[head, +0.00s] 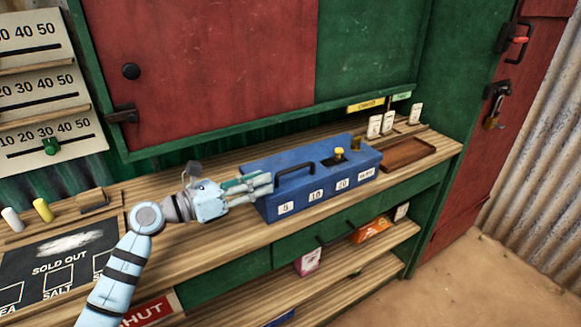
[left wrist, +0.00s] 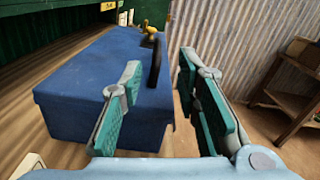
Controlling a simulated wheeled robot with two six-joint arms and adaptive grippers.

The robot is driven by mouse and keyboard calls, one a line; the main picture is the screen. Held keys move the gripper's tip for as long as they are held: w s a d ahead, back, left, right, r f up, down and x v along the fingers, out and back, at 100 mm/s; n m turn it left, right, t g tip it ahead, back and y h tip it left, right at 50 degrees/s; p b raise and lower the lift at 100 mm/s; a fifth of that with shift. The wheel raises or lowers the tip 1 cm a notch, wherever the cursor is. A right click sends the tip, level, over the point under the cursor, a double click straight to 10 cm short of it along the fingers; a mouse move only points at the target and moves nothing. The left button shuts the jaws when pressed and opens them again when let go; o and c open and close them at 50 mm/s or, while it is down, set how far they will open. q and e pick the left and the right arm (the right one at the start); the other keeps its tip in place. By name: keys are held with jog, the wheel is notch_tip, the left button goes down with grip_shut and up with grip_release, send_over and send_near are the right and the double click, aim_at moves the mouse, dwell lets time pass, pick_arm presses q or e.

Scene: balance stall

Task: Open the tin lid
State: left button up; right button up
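The blue tin (head: 318,196) stands on the wooden counter with its lid down. A black handle (head: 295,171) rises from the lid, and a yellow knob (head: 339,152) sits farther right. White labels run along the front. My left gripper (head: 266,184) is at the tin's left end, near the handle. In the left wrist view, the gripper (left wrist: 161,62) is open with nothing held. One finger overlaps the blue tin (left wrist: 85,75), the other is off its front side, and the handle (left wrist: 155,60) lies ahead between them. Contact cannot be told. My right gripper is out of view.
A brown tray (head: 408,155) and several white cards (head: 374,127) stand right of the tin. A blackboard (head: 65,262) and small cylinders (head: 43,210) lie to the left. The red and green shutter (head: 210,70) rises behind. A drawer with a black handle (head: 335,236) is below.

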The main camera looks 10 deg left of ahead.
aim_at(282, 173)
pick_arm(q)
jog(key=x, duration=0.8)
jog(key=shift+w+a+f, duration=0.1)
jog(key=shift+w+f, duration=0.2)
jog(key=shift+w, duration=0.05)
jog(key=shift+w+d+r, duration=0.1)
jog(key=shift+w+d, duration=0.05)
jog(key=shift+d, duration=0.25)
grip_shut()
